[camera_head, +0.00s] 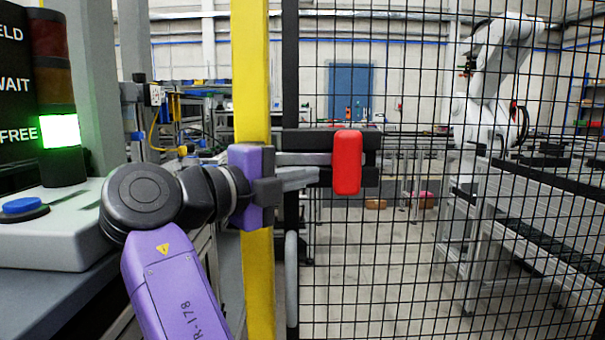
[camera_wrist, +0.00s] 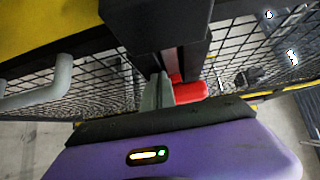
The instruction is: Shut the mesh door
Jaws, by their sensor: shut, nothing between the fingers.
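The mesh door (camera_head: 450,240) is a black wire grid with a dark upright frame edge (camera_head: 291,80), just right of a yellow post (camera_head: 258,290). A narrow strip of background shows between post and frame in the head view. A black latch housing with a red handle (camera_head: 347,162) sits on the door, and the handle also shows in the wrist view (camera_wrist: 190,91). A grey pull bar (camera_head: 292,280) is below. My gripper (camera_head: 316,176) is shut and empty, its grey fingers beside the latch. I cannot tell whether they touch it.
A signal light glows green (camera_head: 60,132) beside "FREE". A grey box with a blue button (camera_head: 24,205) stands at the left. Behind the mesh are a white robot arm (camera_head: 490,120) and a conveyor frame (camera_head: 550,215). Concrete floor shows beyond the mesh.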

